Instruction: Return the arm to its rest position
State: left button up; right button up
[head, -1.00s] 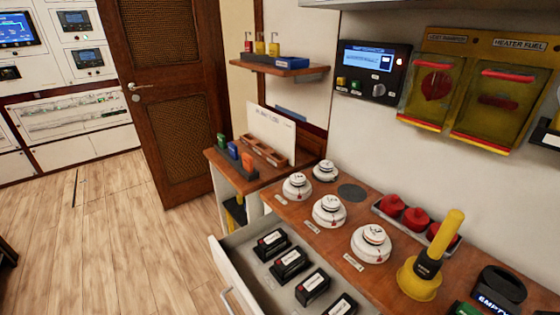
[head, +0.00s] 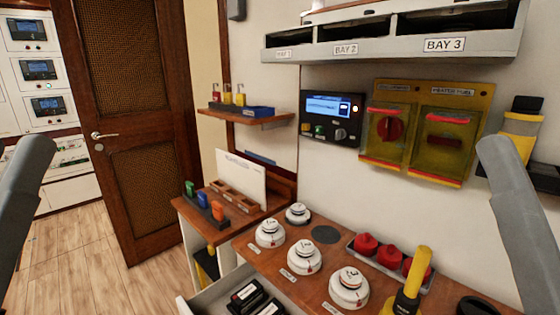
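A grey link of my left arm (head: 22,195) shows at the left edge of the head view. A grey link of my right arm (head: 522,215) shows at the right side, in front of the wall. Both links stand steeply and touch nothing that I can see. Neither gripper shows, so I cannot see their fingers or whether they hold anything.
A wooden counter (head: 318,290) bears several white detectors, red caps and a yellow-handled tool (head: 410,290). An open drawer (head: 203,297) holds black blocks. Yellow-covered switches (head: 437,148) and a control panel (head: 331,117) are on the wall, below a bay shelf (head: 390,45). Floor at left is clear.

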pick_arm(q)
notch_tip(320, 180, up, 24)
jog(key=p, duration=2.2)
pick_arm(e)
notch_tip(320, 180, up, 24)
pick_arm(q)
notch_tip(320, 180, down, 26)
jog(key=b, duration=2.7)
pick_arm(e)
notch_tip(320, 180, down, 26)
pick_arm(q)
jog(key=shift+f, duration=0.1)
pick_arm(e)
jog(key=shift+f, duration=0.1)
pick_arm(q)
notch_tip(320, 180, up, 26)
jog(key=p, duration=2.6)
jog(key=shift+r, duration=0.2)
pick_arm(e)
notch_tip(320, 180, up, 26)
jog(key=shift+r, duration=0.2)
